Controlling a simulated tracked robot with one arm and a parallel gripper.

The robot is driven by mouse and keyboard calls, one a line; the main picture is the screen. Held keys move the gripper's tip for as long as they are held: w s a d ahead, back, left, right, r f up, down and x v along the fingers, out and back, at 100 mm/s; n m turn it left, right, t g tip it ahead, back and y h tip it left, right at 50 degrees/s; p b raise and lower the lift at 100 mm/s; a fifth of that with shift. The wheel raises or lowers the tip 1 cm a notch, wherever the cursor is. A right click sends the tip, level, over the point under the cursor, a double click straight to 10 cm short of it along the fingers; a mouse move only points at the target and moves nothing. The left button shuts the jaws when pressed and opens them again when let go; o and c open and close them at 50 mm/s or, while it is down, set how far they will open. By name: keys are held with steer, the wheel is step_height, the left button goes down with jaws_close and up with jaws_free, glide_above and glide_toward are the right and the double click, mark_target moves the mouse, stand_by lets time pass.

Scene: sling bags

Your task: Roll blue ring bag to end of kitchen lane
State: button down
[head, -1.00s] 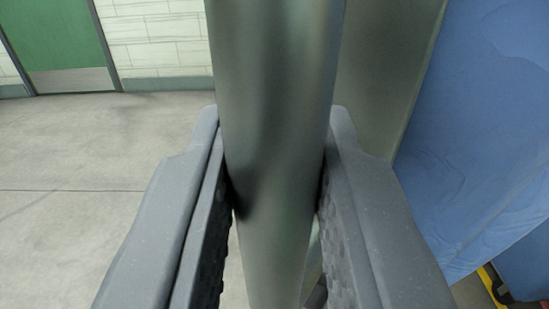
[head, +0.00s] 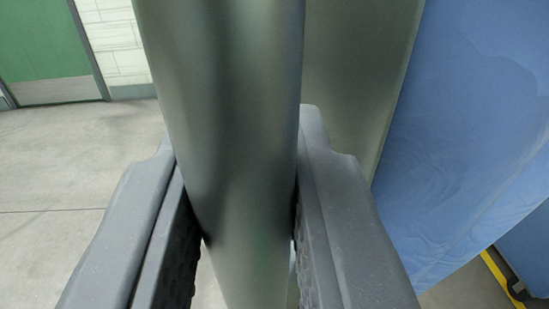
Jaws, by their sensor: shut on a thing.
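My gripper (head: 240,185) is shut on a smooth grey-green metal tube (head: 225,100), with one jaw on each side. The tube runs from the top edge of the view down between the jaws and leans slightly. A large blue fabric bag (head: 460,150) hangs at the right, apart from the jaws. Its top and any ring on it are out of view. I cannot tell how the tube and the bag are joined.
A wider grey-green panel or post (head: 355,70) stands behind the tube. Another blue surface (head: 528,250) and a yellow strip (head: 497,270) show at the lower right. A green door (head: 40,45) and pale block wall (head: 110,40) stand behind clear grey floor (head: 70,170) at the left.

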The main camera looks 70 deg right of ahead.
steer(key=c, duration=1.3)
jaws_free()
steer(key=shift+w+a+r+t, duration=0.15)
steer(key=shift+w+a+t, duration=0.15)
steer(key=shift+w+a, duration=0.4)
steer(key=shift+c, duration=0.2)
steer(key=shift+s+d, duration=0.2)
steer(key=shift+d, duration=0.15)
steer(key=shift+s+d, duration=0.1)
steer(key=shift+f, duration=0.2)
steer(key=b+v, duration=0.1)
steer(key=v, duration=1.2)
steer(key=shift+a+b, duration=0.4)
steer(key=shift+r, duration=0.1)
